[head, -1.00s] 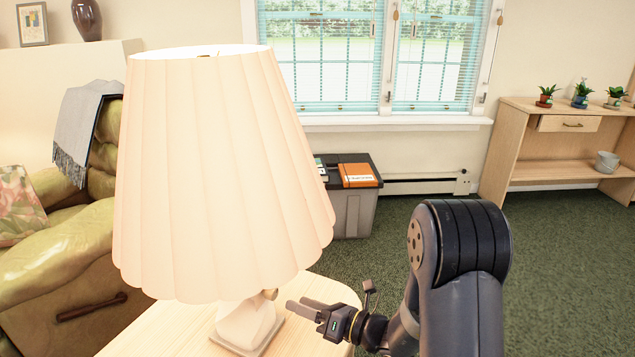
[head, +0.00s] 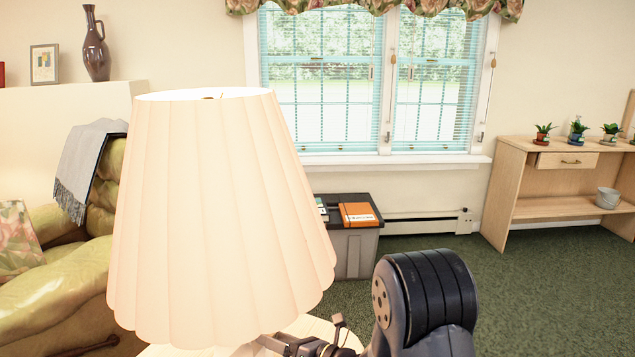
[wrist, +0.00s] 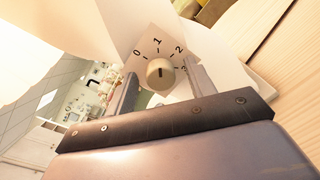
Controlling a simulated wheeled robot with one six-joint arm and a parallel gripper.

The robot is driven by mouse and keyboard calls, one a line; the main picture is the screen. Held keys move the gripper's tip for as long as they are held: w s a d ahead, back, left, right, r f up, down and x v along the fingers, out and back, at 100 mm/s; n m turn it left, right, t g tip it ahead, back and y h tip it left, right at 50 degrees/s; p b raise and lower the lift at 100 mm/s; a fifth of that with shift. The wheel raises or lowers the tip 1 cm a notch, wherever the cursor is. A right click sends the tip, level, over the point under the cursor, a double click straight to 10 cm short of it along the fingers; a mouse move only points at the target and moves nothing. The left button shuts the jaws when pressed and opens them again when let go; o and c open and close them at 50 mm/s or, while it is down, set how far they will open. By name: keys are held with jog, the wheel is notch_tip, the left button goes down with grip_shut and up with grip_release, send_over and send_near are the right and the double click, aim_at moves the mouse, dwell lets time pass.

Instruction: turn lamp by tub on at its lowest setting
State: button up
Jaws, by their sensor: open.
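The lamp has a large pleated cream shade (head: 215,220) in the head view, and the shade looks bright. Its base is mostly below the frame. In the wrist view its round cream knob (wrist: 160,74) sits on a pale dial plate (wrist: 157,50) marked 0, 1, 2 and 3. The dark mark on the knob appears to point toward 1. My gripper (wrist: 163,80) is open, one finger on each side of the knob, with gaps visible; I see no clear contact. In the head view my gripper (head: 272,343) is low beside the lamp base, partly cut off.
The grey tub (head: 356,252) with an orange book (head: 357,214) on its lid stands behind the lamp. A green armchair (head: 60,285) is at left. A wooden shelf (head: 550,210) with potted plants is at right. The green carpet (head: 540,300) between is clear.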

jog(key=s+d+n+b, duration=0.5)
jog(key=d+n+b, duration=0.2)
jog(key=d+n, duration=0.2)
jog(key=shift+d+n+t, duration=0.2)
jog(key=shift+n+t, duration=0.1)
dwell(2.0)
jog(key=shift+s, duration=0.1)
